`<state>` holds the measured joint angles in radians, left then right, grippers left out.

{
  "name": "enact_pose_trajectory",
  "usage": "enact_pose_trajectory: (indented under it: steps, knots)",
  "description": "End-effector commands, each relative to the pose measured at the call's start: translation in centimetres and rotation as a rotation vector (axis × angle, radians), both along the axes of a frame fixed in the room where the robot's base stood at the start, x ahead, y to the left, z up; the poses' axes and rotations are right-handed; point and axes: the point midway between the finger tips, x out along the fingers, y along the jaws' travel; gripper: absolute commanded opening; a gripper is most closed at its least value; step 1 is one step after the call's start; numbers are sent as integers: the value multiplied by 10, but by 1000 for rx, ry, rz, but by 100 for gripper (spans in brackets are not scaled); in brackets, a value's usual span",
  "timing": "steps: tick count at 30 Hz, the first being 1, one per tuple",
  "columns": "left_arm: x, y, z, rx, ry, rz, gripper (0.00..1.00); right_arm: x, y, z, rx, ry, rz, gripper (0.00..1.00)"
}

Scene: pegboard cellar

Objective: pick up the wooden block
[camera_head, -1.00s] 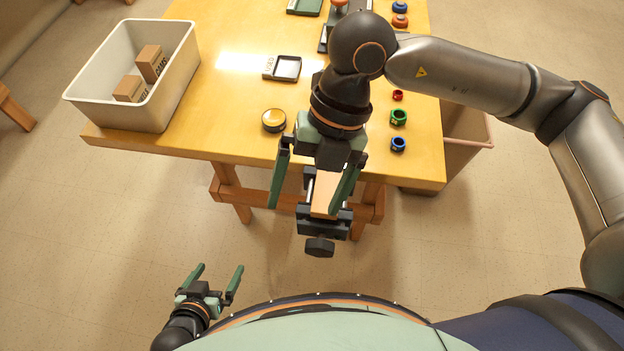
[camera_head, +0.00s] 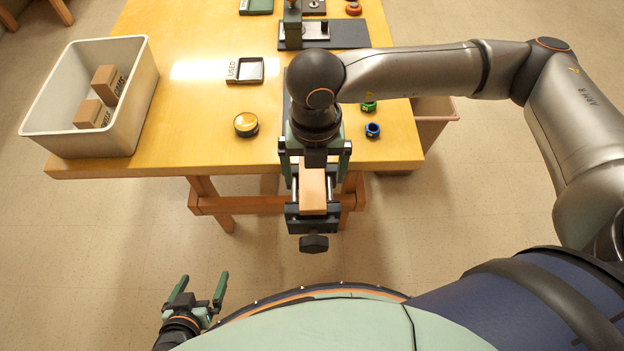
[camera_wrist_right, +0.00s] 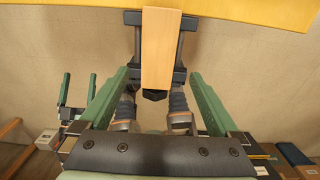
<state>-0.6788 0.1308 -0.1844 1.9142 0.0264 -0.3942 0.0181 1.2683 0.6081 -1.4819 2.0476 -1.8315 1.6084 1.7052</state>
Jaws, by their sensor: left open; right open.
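The wooden block (camera_head: 312,192) is a light brown bar held between the jaws of a dark vise (camera_head: 313,222) on the table's front edge. In the right wrist view the block (camera_wrist_right: 160,48) lies lengthwise ahead, between the lines of my fingers. My right gripper (camera_head: 315,162) is open and empty over the far end of the block, one finger to each side. In its wrist view the fingers (camera_wrist_right: 159,76) show a gap on both sides of the block. My left gripper (camera_head: 203,281) is open and empty, low near my base, away from the table.
On the yellow table (camera_head: 200,120) stand a white bin (camera_head: 140,115) with two boxes, a round yellow-topped tin (camera_head: 246,124), a tray marked USED (camera_head: 245,70), and green (camera_head: 369,106) and blue (camera_head: 372,130) rings. The floor before the table is clear.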

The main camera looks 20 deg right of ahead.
Motion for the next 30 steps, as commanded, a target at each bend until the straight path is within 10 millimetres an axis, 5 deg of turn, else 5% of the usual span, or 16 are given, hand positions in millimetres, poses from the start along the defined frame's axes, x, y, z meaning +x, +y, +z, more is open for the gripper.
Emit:
enact_pose_trajectory:
  steps: [9, 17, 30]
  knots:
    - [0, 0, 8, 0, 0, 0, 100, 0, 3, -43, 0, 3, 1, 98]
    - [0, 0, 7, 0, 0, 0, 100, 0, 3, -46, 1, 2, 2, 98]
    - [0, 0, 7, 0, 0, 0, 100, 1, 3, -46, 0, 1, 1, 49]
